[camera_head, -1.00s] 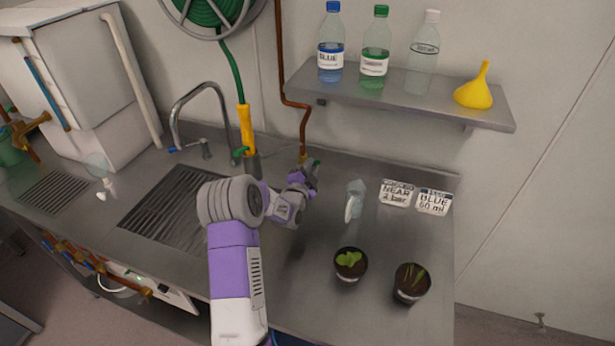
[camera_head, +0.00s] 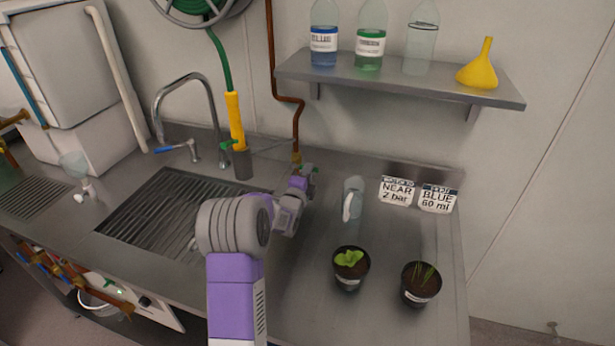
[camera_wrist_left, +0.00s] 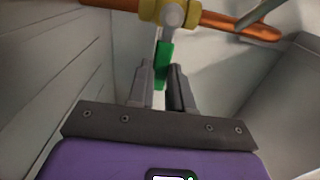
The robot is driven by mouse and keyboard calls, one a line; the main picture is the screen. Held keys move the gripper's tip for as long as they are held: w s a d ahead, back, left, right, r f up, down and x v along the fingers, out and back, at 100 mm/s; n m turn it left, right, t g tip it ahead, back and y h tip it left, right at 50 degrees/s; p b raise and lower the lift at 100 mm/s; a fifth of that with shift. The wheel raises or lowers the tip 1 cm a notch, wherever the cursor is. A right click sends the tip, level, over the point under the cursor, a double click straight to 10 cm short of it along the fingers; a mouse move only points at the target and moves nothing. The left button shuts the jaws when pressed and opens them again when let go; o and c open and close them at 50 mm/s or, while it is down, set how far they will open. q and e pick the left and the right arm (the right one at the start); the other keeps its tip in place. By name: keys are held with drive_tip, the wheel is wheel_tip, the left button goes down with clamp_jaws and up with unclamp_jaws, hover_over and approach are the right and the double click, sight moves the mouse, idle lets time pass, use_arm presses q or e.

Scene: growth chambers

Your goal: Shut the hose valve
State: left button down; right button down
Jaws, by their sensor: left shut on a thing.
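A brass valve (camera_wrist_left: 158,12) sits on a copper pipe (camera_wrist_left: 235,24) in the left wrist view. Its green lever (camera_wrist_left: 163,58) points from the valve toward my wrist, roughly across the pipe. My left gripper (camera_wrist_left: 160,82) is shut on the lever's end, one dark finger on each side. In the head view my left gripper (camera_head: 303,175) is at the foot of the copper pipe (camera_head: 270,60) by the wall, mostly hiding the valve. A yellow hose nozzle (camera_head: 235,120) on a green hose (camera_head: 220,60) stands left of it. My right gripper is not in view.
A sink tap (camera_head: 188,85) and grated basin (camera_head: 165,215) lie left of my arm. Two potted plants (camera_head: 350,281) (camera_head: 421,297), a clear spray bottle (camera_head: 353,190) and label cards (camera_head: 397,190) stand right. A shelf (camera_head: 400,82) with bottles and a yellow funnel (camera_head: 480,68) hangs above.

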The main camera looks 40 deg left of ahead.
use_arm(q)
drive_tip(key=shift+f, duration=0.1)
idle(0.3)
drive_tip(key=c, duration=1)
unclamp_jaws()
drive_tip(key=shift+s, duration=0.1)
drive_tip(key=v, duration=0.7)
drive_tip(key=shift+s+p, duration=0.2)
drive_tip(key=shift+p, duration=0.15)
